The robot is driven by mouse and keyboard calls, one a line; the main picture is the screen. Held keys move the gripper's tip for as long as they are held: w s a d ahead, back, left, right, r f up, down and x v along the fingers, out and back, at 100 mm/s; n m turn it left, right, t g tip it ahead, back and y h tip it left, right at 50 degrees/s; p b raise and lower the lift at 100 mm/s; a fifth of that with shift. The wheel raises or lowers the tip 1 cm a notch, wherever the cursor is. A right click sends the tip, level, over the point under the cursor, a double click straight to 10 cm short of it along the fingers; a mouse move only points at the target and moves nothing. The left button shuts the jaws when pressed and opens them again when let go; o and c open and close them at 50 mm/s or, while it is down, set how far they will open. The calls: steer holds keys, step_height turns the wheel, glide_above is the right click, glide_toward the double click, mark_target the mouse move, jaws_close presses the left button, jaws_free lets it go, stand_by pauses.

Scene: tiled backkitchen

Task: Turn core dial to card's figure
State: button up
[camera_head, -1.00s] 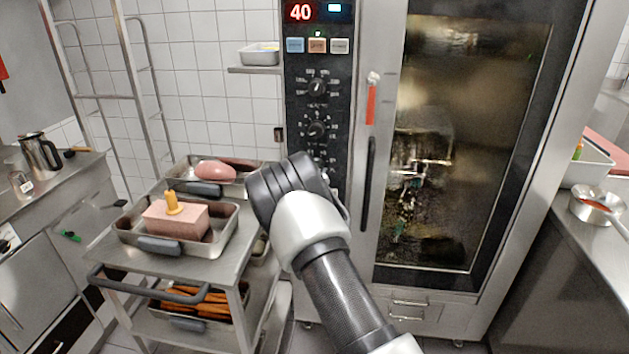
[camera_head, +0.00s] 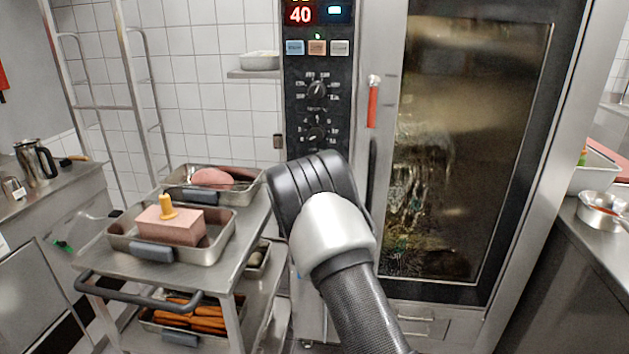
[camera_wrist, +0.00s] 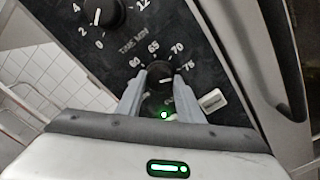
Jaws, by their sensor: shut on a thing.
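The core dial (camera_wrist: 160,73) is a black knob at the bottom of the oven's panel, with 60, 65, 70 and 75 printed around it. My gripper (camera_wrist: 160,82) is shut on it, one finger on each side. A short white mark shows on the knob, but I cannot tell exactly which figure it points to. In the head view my wrist hides the core dial and the gripper's fingers. I can read no card figure for this dial; a small white tag (camera_wrist: 212,100) beside it is unreadable.
The time dial (camera_wrist: 103,12) sits just above, and another dial (camera_head: 317,91) is higher on the panel. A display (camera_head: 300,14) reads 40. The glass oven door (camera_head: 470,150) is at right. A trolley (camera_head: 225,262) with trays stands close at left.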

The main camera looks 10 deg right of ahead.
steer(key=o, duration=1.1)
steer(key=shift+c, duration=0.2)
steer(key=shift+s, duration=0.15)
steer(key=v, duration=1.7)
